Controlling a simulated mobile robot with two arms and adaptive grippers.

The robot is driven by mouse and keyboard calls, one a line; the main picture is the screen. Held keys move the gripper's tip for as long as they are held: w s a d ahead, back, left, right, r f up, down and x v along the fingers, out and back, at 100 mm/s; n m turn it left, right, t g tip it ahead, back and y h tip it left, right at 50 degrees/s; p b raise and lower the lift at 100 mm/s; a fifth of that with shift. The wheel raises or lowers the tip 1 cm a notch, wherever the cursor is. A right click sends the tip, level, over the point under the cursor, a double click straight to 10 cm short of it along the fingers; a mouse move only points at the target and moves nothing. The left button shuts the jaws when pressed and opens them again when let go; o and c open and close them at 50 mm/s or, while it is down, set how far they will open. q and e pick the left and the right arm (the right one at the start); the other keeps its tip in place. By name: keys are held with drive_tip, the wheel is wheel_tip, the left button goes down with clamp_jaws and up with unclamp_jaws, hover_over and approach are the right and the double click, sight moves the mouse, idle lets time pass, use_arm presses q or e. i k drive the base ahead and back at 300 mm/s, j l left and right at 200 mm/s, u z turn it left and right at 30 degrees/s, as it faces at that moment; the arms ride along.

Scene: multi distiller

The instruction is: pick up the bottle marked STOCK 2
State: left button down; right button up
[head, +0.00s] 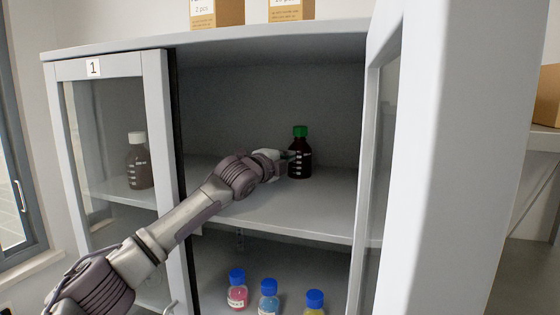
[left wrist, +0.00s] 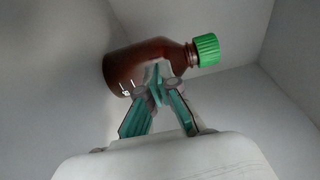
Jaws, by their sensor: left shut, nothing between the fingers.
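A brown bottle with a green cap (head: 300,163) stands upright on the upper shelf of the open cabinet. It also shows, turned on its side by the camera angle, in the left wrist view (left wrist: 148,62). Its marking cannot be read. My left gripper (head: 284,160) is at the left side of this bottle. In the left wrist view its teal fingers (left wrist: 157,82) come together in front of the bottle's body, with nothing between them. I cannot tell whether they touch the glass. A second brown bottle with a white cap (head: 138,166) stands behind the left glass door. My right gripper is out of view.
The closed left door (head: 155,120) bears a sign "1" (head: 93,68). The open right door (head: 430,160) juts out at the right. The shelf (head: 300,212) has free room around the green-capped bottle.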

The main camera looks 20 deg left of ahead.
sight(238, 298)
drive_tip(key=k+j, duration=0.2)
drive_tip(key=k, duration=1.05)
